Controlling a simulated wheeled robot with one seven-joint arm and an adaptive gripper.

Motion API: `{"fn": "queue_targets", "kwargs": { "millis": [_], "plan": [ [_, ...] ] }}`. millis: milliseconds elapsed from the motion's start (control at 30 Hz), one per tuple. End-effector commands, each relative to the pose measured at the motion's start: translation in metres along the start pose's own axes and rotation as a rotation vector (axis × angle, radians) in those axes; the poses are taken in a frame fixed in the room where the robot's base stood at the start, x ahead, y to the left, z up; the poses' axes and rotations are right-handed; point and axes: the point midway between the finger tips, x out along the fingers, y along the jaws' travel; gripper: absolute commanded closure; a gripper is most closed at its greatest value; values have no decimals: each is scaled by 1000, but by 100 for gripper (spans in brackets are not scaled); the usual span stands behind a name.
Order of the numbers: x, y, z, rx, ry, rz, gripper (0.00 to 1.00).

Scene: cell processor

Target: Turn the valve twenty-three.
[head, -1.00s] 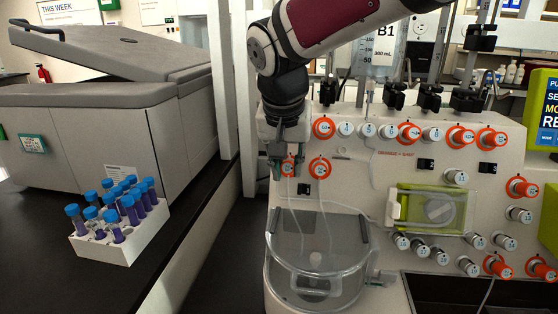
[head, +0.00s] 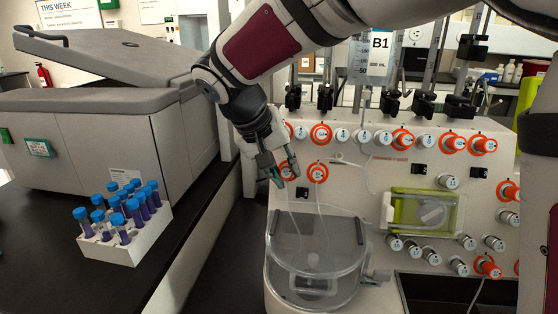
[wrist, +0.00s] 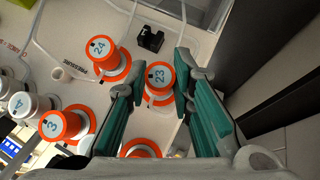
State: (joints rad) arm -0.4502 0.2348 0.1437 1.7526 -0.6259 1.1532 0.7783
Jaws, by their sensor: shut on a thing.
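Valve twenty-three is a white knob with a blue "23" on an orange ring. It sits at the left of the pale machine front in the head view (head: 286,171). In the wrist view the knob (wrist: 158,76) lies between my two green-padded fingers. My gripper (head: 284,172) is shut on it, one finger on each side, and is tilted with the wrist up and to the left. The wrist view also shows my gripper (wrist: 155,78). Valve 24 (wrist: 102,51) is beside it, also orange-ringed.
Valve 3 (wrist: 60,125) and other knobs are near my fingers. A clear basin (head: 315,265) sits below the valve, with thin tubes rising from it. A rack of blue-capped tubes (head: 140,245) stands on the dark bench at left, before a grey centrifuge (head: 105,135).

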Motion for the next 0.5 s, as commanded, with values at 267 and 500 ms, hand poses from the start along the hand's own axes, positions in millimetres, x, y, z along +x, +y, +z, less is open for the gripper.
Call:
{"fn": "queue_targets", "kwargs": {
  "millis": [267, 500],
  "plan": [
    [-1, -4, 0, -191, 2, 186, 100],
    [0, -6, 0, -354, 3, 347, 100]
  ]
}}
